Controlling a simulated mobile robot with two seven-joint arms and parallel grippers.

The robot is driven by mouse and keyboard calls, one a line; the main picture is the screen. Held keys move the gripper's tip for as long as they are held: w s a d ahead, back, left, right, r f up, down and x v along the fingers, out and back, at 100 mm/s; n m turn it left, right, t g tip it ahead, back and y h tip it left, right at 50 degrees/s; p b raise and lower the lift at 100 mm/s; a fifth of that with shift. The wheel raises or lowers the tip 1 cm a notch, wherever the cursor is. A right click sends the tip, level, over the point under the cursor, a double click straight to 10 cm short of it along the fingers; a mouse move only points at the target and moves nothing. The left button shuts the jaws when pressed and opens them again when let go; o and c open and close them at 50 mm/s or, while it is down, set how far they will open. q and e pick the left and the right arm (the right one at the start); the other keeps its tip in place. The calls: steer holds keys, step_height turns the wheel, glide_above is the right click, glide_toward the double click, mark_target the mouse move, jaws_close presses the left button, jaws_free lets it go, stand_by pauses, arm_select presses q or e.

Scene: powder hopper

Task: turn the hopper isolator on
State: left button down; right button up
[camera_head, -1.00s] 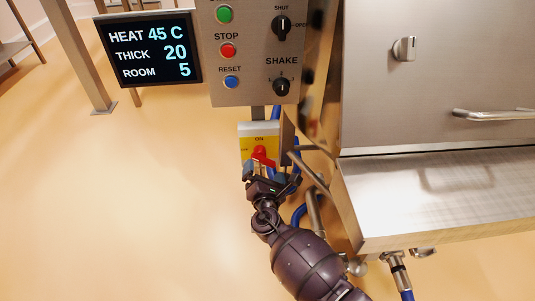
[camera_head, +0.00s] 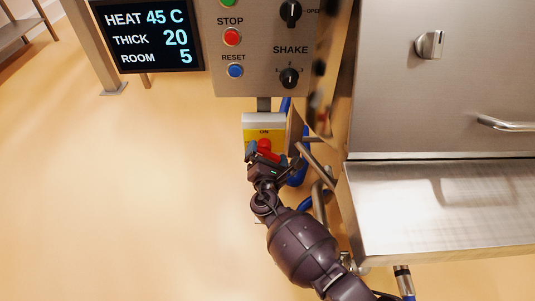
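The hopper isolator is a yellow box (camera_head: 249,135) with a grey top, under the control panel. Its red rotary handle (camera_head: 265,146) is on the front, and a small label above it seems to read ON. My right gripper (camera_head: 267,157) is at the handle from below, with its fingers apart on either side of the red part. I cannot tell whether they touch it. The gripper hides the lower part of the box and some of the handle, so the handle's exact angle is unclear. My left gripper is not in view.
Above are the control panel (camera_head: 260,50) with buttons and SHAKE knob (camera_head: 289,78), and a display (camera_head: 150,40) reading HEAT 45 C, THICK 20, ROOM 5. The steel hopper body (camera_head: 400,100), a tray (camera_head: 440,210), pipes and blue hoses stand close at right. Floor at left is clear.

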steer(key=c, duration=0.5)
steer(key=shift+c, duration=0.2)
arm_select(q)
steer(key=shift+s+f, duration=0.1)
